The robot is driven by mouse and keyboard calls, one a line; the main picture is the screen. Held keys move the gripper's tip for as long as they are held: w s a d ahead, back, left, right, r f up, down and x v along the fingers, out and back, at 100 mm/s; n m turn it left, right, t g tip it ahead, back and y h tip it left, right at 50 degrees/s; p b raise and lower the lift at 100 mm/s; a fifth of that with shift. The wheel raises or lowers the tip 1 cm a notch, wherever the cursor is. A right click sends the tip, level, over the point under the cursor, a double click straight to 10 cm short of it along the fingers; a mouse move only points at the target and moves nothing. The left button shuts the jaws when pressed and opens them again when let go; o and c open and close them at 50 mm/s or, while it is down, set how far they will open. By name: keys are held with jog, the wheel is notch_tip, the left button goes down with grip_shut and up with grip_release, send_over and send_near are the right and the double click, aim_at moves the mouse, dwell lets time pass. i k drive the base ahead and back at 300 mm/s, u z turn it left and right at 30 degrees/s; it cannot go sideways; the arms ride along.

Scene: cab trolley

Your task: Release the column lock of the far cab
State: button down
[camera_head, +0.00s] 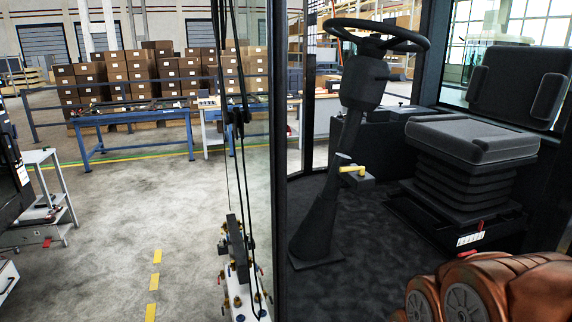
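One cab is in view on the right; I cannot tell from this view alone whether it is the far one. Its dark steering column (324,210) rises from the cab floor and leans a little right, with a black steering wheel (376,32) on top. A small lever with a yellow grip (352,169), on a grey block at the column's right side, looks like the column lock. The grip lies about level and points left across the column. Nothing touches it. My gripper does not show in this view.
A black post (279,130) stands at the cab's left edge, beside hanging cables and a valve block (238,260). A black seat (472,138) stands right of the column. A blue table (140,118) and stacked cartons (160,75) are behind. Grey floor at left is open.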

aim_at(361, 169)
jog(key=u, duration=0.05)
jog(key=i, duration=1)
jog(key=u, duration=0.05)
